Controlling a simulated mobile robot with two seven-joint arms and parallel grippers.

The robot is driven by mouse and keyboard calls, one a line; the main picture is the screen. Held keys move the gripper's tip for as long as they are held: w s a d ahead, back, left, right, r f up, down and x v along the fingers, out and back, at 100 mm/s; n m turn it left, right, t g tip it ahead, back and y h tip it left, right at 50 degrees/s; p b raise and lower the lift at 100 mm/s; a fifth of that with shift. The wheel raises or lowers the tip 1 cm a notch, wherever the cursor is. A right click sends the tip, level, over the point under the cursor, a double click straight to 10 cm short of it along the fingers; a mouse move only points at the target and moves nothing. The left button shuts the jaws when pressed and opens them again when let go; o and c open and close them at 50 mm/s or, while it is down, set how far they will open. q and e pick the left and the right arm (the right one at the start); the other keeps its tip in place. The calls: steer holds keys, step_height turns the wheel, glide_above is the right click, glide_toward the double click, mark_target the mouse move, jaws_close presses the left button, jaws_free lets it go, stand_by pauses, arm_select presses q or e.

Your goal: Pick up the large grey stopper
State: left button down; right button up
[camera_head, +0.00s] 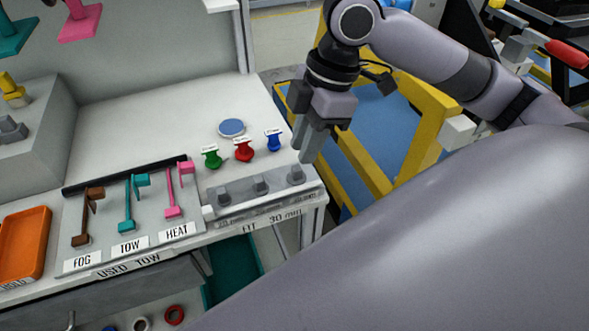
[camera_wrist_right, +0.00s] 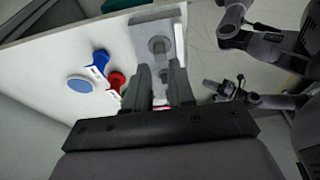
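A grey rack (camera_head: 240,207) on the front edge of the white bench holds three grey stoppers: a left one (camera_head: 222,197), a middle one (camera_head: 259,184) and a right one (camera_head: 295,174). I cannot tell which is the large one. My right gripper (camera_head: 310,158) points down just beyond the right end of the rack, above the right stopper. In the right wrist view its two fingers (camera_wrist_right: 160,98) stand apart, with no clear grip on anything. A grey stopper (camera_wrist_right: 159,46) shows ahead of them. My left gripper is not clearly visible; dark arm parts show at the right of the wrist view.
Green (camera_head: 212,157), red (camera_head: 244,151) and blue (camera_head: 273,141) stoppers stand behind the rack, near a blue disc (camera_head: 231,127). Brown, teal and pink levers are at left, with an orange tray (camera_head: 24,243). A yellow frame (camera_head: 362,160) stands right of the bench.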

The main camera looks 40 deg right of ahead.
mark_target(297, 167)
steer(key=b+x, duration=0.1)
steer(key=x, duration=0.3)
steer(key=shift+f, duration=0.3)
jaws_close()
step_height(297, 167, up, 20)
steer(key=p, duration=0.5)
